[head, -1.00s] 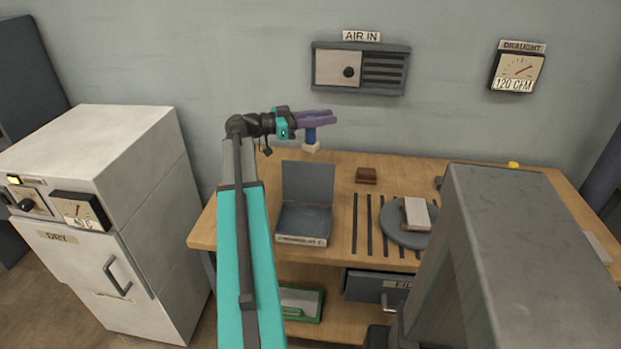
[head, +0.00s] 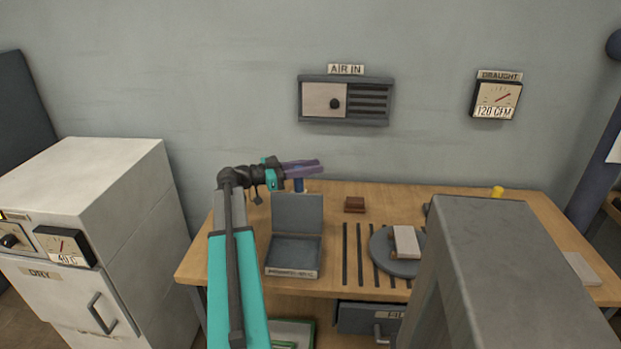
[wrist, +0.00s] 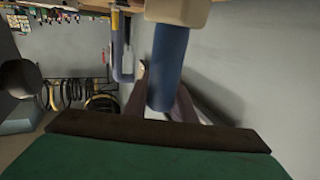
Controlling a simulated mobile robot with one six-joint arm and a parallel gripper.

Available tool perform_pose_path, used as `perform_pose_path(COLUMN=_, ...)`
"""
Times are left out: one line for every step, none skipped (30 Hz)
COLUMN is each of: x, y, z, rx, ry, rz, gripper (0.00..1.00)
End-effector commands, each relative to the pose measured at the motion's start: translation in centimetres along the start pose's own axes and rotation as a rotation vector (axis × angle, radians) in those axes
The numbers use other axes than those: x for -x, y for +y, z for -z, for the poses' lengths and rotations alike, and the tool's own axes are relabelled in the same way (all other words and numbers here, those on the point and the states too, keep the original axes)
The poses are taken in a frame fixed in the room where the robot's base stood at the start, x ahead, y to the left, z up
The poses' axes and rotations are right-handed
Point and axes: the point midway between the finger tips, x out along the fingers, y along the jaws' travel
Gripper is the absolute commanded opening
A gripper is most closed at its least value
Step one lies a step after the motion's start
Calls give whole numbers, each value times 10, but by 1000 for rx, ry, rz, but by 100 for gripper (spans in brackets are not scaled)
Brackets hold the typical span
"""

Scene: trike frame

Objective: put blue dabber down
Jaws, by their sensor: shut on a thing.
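The blue dabber has a blue cylindrical handle and a pale block-shaped end. In the wrist view the blue dabber (wrist: 170,68) is between the purple fingers of my gripper (wrist: 160,105), with its pale end at the top edge of the picture. In the head view my gripper (head: 302,168) is shut on the dabber (head: 299,185), over the back left of the wooden bench (head: 425,200). The handle hangs below the fingers. Its pale end is hard to make out against the bench there, and I cannot tell whether it touches the top.
An open grey box (head: 293,247) stands just in front of the gripper. A brown block (head: 355,204) lies to the right. A round grey plate (head: 385,258) carries a pale block (head: 406,241). A white cabinet (head: 120,200) stands left of the bench.

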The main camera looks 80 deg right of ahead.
Motion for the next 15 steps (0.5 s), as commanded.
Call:
perform_pose_path(x=0, y=0, z=0, rx=0, ry=0, rz=0, gripper=0)
perform_pose_path(x=0, y=0, z=0, rx=0, ry=0, rz=0, gripper=0)
perform_pose_path(x=0, y=0, z=-1, rx=0, ry=0, rz=0, gripper=0)
perform_pose_path(x=0, y=0, z=-2, rx=1, ry=0, rz=0, gripper=0)
perform_pose_path(x=0, y=0, z=-3, rx=1, ry=0, rz=0, gripper=0)
perform_pose_path(x=0, y=0, z=-6, rx=1, ry=0, rz=0, gripper=0)
perform_pose_path(x=0, y=0, z=-8, rx=2, ry=0, rz=0, gripper=0)
perform_pose_path(x=0, y=0, z=-11, rx=2, ry=0, rz=0, gripper=0)
perform_pose_path(x=0, y=0, z=-15, rx=3, ry=0, rz=0, gripper=0)
perform_pose_path(x=0, y=0, z=-18, rx=3, ry=0, rz=0, gripper=0)
perform_pose_path(x=0, y=0, z=-21, rx=3, ry=0, rz=0, gripper=0)
perform_pose_path(x=0, y=0, z=-25, rx=2, ry=0, rz=0, gripper=0)
perform_pose_path(x=0, y=0, z=-28, rx=2, ry=0, rz=0, gripper=0)
perform_pose_path(x=0, y=0, z=-31, rx=3, ry=0, rz=0, gripper=0)
perform_pose_path(x=0, y=0, z=-34, rx=3, ry=0, rz=0, gripper=0)
